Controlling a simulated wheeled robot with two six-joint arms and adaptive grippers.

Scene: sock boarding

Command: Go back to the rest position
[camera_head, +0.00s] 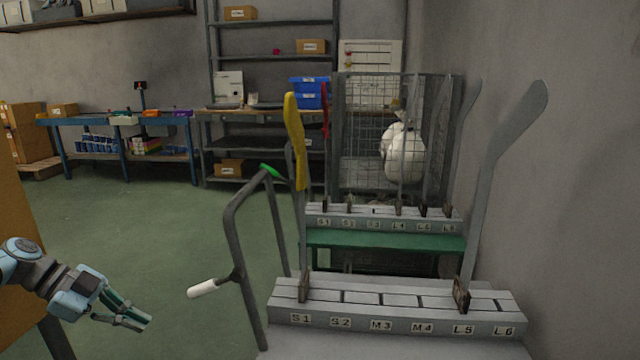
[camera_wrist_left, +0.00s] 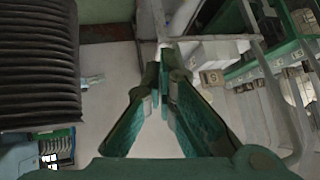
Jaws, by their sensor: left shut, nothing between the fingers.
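My left gripper (camera_head: 136,318) is at the lower left of the head view, in the air over the green floor and left of the boarding stand. It is shut and empty. Its green fingers also show in the left wrist view (camera_wrist_left: 163,75), with their tips together and nothing between them. My right gripper is not in either view.
The near rail (camera_head: 398,318), labelled S1 to L6, carries a grey board (camera_head: 492,180) at L5. A dark tubular frame (camera_head: 235,245) with a white handle (camera_head: 202,288) stands left of it. A farther rail (camera_head: 380,226) holds several upright boards. An orange panel (camera_head: 20,235) is at the left edge.

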